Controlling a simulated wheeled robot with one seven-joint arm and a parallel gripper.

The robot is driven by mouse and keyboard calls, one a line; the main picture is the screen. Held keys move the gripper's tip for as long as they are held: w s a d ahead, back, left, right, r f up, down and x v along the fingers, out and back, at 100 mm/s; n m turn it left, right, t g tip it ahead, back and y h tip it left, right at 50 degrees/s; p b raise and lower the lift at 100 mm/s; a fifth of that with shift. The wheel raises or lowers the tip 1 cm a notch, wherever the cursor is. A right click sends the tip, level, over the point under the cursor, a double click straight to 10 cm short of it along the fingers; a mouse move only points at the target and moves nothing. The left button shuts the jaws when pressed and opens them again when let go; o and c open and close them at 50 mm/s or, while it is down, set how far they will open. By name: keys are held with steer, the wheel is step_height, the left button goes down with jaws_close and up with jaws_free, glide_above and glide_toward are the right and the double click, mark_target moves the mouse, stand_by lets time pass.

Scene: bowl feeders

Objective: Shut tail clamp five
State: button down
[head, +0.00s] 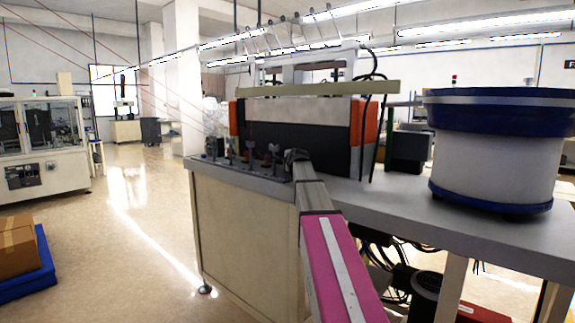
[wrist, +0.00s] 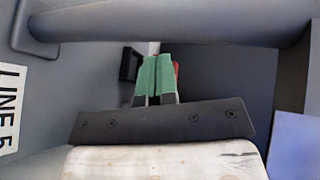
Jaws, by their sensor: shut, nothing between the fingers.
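Several small grey clamp-like fixtures stand in a row near the left end of the bench top in the head view, one of them a dark upright clamp (head: 273,152). I cannot tell which is tail clamp five. My gripper (head: 296,156) is at the right end of this row, small and dark, at the end of my arm. In the wrist view my gripper (wrist: 157,62) has its two green fingers together with nothing between them. A small red part (wrist: 176,70) shows just behind the right finger, mostly hidden. I cannot tell whether the fingers touch it.
A thick grey bar (wrist: 180,28) crosses the wrist view above and beyond the fingers. A "LINE 5" label (wrist: 10,108) is at the left. A black and orange machine (head: 310,120) stands behind the clamps; a blue-rimmed bowl feeder (head: 495,150) is at the right.

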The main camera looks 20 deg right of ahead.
steer(key=shift+w+d, duration=0.2)
steer(key=shift+w, duration=0.25)
stand_by(0.5)
steer(key=shift+s+r, duration=0.1)
steer(key=v, duration=1.1)
steer(key=shift+a, duration=0.1)
